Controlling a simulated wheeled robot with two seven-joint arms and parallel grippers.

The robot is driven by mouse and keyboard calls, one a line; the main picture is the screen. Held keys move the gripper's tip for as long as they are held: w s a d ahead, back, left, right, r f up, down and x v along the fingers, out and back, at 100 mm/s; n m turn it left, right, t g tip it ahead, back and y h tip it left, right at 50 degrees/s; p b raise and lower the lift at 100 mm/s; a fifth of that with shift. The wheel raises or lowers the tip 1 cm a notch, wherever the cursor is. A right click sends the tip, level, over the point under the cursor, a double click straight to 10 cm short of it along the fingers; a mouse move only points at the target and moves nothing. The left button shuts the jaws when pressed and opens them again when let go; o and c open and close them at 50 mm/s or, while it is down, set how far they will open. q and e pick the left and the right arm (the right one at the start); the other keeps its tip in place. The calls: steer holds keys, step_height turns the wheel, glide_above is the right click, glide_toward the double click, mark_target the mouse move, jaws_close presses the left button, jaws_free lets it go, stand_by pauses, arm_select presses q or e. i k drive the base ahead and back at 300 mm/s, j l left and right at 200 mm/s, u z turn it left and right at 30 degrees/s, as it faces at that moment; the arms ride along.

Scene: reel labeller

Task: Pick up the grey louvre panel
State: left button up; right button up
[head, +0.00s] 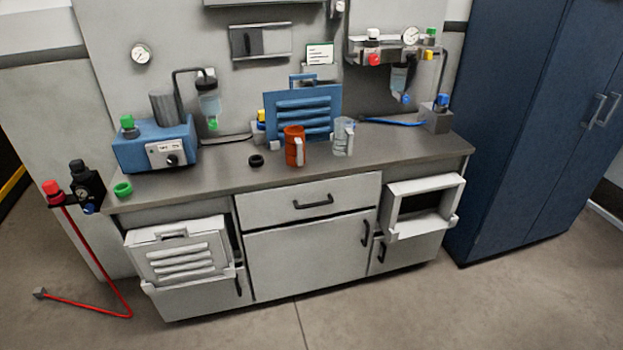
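The grey louvre panel (182,259) is a light grey plate with several raised horizontal slats and a handle along its top edge. It sits at the front of the left part of the workbench, upright and tilted slightly, above a lower cabinet door. A second louvre panel, blue (303,117), with a handle on top, stands upright on the bench at the back. Neither of my grippers is in the head view.
On the worktop (226,178) stand an orange mug (292,146), a clear mug (342,137) and a blue box (155,148). An empty white frame (426,204) projects at the right front. A red hose (100,262) hangs left to the floor. The floor in front is clear.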

mark_target(188, 258)
steer(key=i+l+u, duration=0.15)
steer(key=u, duration=0.25)
steer(key=i+l+u, duration=0.45)
steer(key=u, duration=0.3)
